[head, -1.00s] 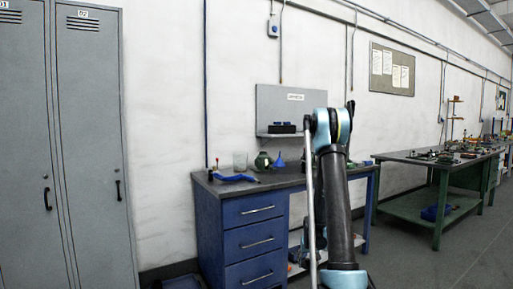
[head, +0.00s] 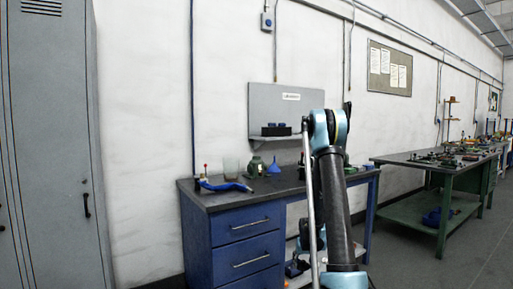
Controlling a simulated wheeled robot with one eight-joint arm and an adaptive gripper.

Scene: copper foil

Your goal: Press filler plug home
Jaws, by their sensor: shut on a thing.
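I cannot make out a filler plug in the head view. A small round green vessel (head: 255,167) stands on the blue workbench (head: 215,201), but its opening and any plug are too small to tell. My arm rises in front of the bench and bends at a light-blue joint. My gripper does not show; the arm hides part of the bench and shelf behind it.
Beside the green vessel are a blue funnel (head: 273,166), a clear beaker (head: 231,168) and a bent blue tool (head: 224,185). A grey locker (head: 55,130) stands left. A green bench (head: 437,167) with small parts stands right. Floor between benches is open.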

